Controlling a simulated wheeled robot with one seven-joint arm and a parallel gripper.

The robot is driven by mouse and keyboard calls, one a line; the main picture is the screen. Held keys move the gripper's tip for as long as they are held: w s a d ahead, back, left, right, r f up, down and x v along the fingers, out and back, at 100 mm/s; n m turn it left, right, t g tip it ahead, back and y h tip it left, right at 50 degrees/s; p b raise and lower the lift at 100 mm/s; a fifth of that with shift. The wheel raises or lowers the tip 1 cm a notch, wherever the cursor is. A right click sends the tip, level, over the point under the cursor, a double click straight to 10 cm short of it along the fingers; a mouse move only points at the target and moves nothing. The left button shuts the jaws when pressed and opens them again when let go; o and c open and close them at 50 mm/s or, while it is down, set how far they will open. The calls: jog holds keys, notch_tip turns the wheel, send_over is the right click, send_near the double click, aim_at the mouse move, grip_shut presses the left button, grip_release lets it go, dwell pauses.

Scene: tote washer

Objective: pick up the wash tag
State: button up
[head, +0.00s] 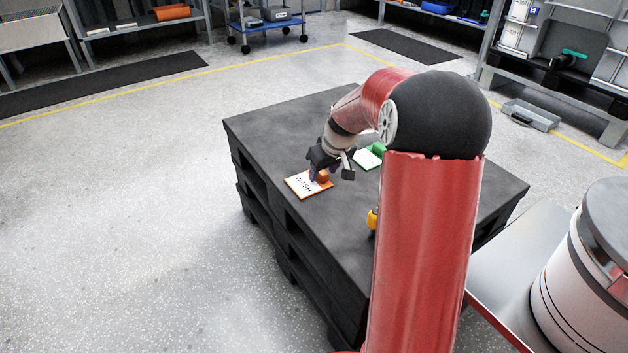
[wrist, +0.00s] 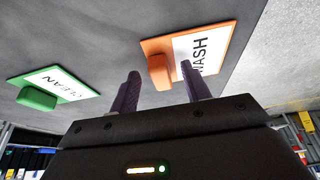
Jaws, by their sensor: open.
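The wash tag is a flat orange-edged card with a white face reading WASH and an orange knob. In the head view the wash tag (head: 300,186) lies on the black pallet (head: 258,128) near its left edge. It also shows in the wrist view (wrist: 213,50), its orange knob (wrist: 159,70) beyond and between my fingertips. My gripper (head: 332,172) is open just above the tag's knob, with its fingers apart in the wrist view (wrist: 160,82). I cannot tell whether a finger touches the tag. My gripper hides part of the tag in the head view.
A green-edged CLEAN tag (head: 367,159) lies farther right on the pallet, also in the wrist view (wrist: 52,88). A yellow object (head: 372,219) is partly hidden behind my arm. A grey tray (head: 531,115) lies on the floor at right. The floor left of the pallet is clear.

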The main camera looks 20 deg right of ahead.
jog(key=shift+w+f, duration=0.1)
grip_shut()
dwell(0.3)
